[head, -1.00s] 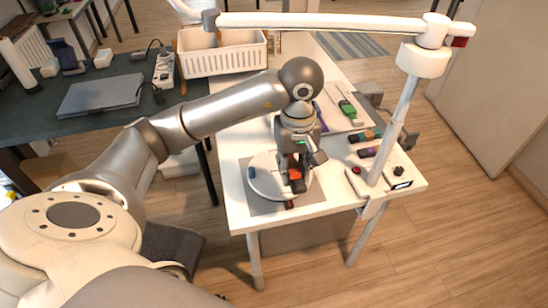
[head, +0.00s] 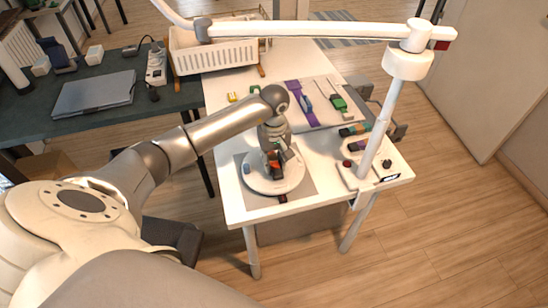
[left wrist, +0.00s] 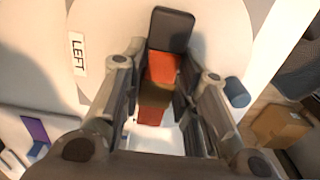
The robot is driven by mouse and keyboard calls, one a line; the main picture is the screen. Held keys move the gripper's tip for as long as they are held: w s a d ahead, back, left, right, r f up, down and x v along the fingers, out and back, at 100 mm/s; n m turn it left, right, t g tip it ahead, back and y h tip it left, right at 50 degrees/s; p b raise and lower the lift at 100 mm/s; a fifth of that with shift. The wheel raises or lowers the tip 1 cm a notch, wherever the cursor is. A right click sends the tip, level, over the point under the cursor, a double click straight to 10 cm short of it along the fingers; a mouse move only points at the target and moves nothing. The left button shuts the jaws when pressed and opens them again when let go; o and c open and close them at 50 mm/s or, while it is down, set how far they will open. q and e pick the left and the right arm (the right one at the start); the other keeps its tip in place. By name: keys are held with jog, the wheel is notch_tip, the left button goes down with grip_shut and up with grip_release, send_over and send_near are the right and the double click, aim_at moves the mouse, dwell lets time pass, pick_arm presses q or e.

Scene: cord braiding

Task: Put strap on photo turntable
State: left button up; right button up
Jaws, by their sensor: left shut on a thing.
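The photo turntable (head: 292,183) is a white round disc on a grey mat, near the front left of the white table. My left gripper (head: 275,168) points down over the disc, shut on an orange-red strap (left wrist: 161,68) with a dark block at one end. The strap lies between the fingers in the left wrist view, with the white disc behind it. I cannot tell whether it touches the disc. The gripper hides part of the strap and disc in the head view. My right gripper is not in view.
A blue cylinder (head: 247,168) stands at the disc's left edge. A purple strap (head: 294,92) and a green-ended one (head: 338,103) lie on a board behind. A white lamp post (head: 379,130) rises at right. A white basket (head: 205,53) stands at the back left.

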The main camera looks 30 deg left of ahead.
aim_at(274, 163)
pick_arm(q)
jog(key=shift+f, duration=0.1)
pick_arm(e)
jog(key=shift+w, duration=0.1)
pick_arm(q)
jog(key=shift+f+b, duration=0.1)
jog(key=shift+b, duration=0.2)
jog(key=o, duration=1)
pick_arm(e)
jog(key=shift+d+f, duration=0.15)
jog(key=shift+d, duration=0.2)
pick_arm(q)
jog(key=shift+o, duration=0.2)
jog(key=shift+r, duration=0.4)
notch_tip(274, 163, up, 12)
jog(key=b, duration=0.2)
jog(key=shift+f, duration=0.2)
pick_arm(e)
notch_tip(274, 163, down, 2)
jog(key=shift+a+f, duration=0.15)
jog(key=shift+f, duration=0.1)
